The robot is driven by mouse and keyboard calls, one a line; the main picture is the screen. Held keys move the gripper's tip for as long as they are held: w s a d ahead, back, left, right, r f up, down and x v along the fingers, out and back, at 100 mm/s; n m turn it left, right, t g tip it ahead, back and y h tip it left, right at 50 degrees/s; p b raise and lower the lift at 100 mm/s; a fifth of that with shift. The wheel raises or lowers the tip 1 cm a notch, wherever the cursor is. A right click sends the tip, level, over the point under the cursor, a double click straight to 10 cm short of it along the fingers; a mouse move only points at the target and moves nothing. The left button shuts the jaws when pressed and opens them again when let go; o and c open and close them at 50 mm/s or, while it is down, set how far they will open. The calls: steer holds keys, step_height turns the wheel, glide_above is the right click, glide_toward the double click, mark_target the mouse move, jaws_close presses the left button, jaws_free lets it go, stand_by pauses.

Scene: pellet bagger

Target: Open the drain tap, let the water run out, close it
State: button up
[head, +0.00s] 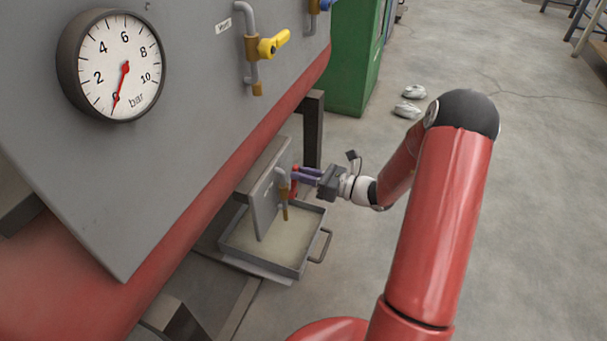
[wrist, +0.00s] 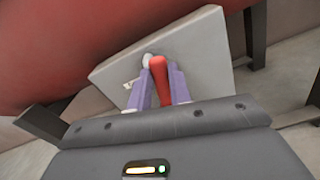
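The drain tap (head: 283,186) is a grey pipe with a brass outlet (head: 285,212) pointing down, in front of a grey plate under the tank. Its red handle (wrist: 159,76) stands between the two purple fingers of my gripper (wrist: 161,88) in the wrist view. In the head view my gripper (head: 303,174) is at the tap from the right, with red showing by its fingertips. The fingers lie close along both sides of the handle; whether they press on it I cannot tell. No water stream shows at the outlet.
A shallow metal tray (head: 318,226) with a side handle stands below the outlet. The tank's pressure gauge (head: 115,68) points near 0. A yellow-handled valve (head: 270,45) is higher on the tank. A green cabinet (head: 352,60) stands behind; floor to the right is mostly clear.

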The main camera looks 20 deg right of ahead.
jaws_close()
steer(key=shift+w+r+p, duration=0.1)
steer(key=shift+p, duration=0.3)
steer(key=w+d+f+m+p, duration=0.3)
steer(key=f+m+p, duration=0.4)
steer(key=m, duration=0.8)
steer(key=shift+w+p, duration=0.55)
steer(key=shift+p, duration=0.35)
steer(key=shift+f, duration=0.1)
steer(key=o, duration=0.6)
jaws_free()
steer(key=shift+c, duration=0.2)
